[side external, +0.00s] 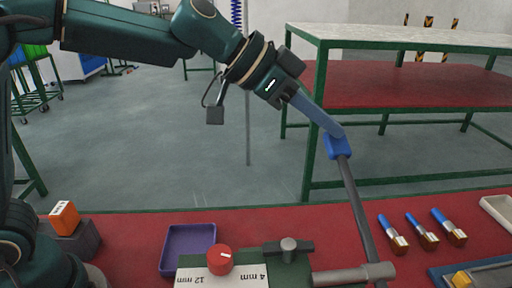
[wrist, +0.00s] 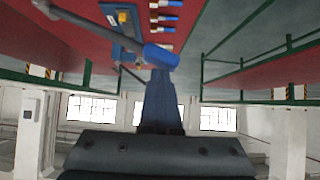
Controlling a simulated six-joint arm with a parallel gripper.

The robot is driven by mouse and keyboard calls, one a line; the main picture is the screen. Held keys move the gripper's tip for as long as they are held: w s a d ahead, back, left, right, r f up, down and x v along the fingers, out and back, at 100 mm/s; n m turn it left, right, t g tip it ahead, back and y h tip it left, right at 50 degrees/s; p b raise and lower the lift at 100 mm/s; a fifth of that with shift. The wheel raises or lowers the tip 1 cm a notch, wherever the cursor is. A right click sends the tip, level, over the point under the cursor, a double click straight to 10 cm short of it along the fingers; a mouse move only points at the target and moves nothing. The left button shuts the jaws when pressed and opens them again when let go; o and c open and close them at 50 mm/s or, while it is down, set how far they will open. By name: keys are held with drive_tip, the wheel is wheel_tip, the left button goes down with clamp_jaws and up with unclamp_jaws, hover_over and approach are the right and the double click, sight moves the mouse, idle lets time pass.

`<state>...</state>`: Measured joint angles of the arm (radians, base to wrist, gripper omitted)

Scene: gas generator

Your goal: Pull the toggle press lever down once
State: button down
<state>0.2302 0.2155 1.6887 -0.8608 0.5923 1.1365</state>
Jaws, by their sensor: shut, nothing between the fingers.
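The toggle press lever is a grey rod (side external: 357,205) with a blue handle (side external: 337,146) at its top. It stands raised, leaning slightly left, from a grey shaft (side external: 355,274) at the bench front. My gripper (side external: 338,131) is shut, with its blue-grey fingertips at the top of the blue handle. They look to touch it or nearly so; I cannot tell which. In the wrist view the blue handle (wrist: 161,56) lies just beyond the tip of my shut fingers (wrist: 160,85).
A purple tray (side external: 187,247), a red knob (side external: 220,260) and a black T-handle (side external: 288,249) are left of the lever. A green-framed table (side external: 410,85) is behind; the air above the bench is open.

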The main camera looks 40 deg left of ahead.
drive_tip(key=shift+r, duration=0.4)
wheel_tip(320, 180, up, 8)
idle(0.7)
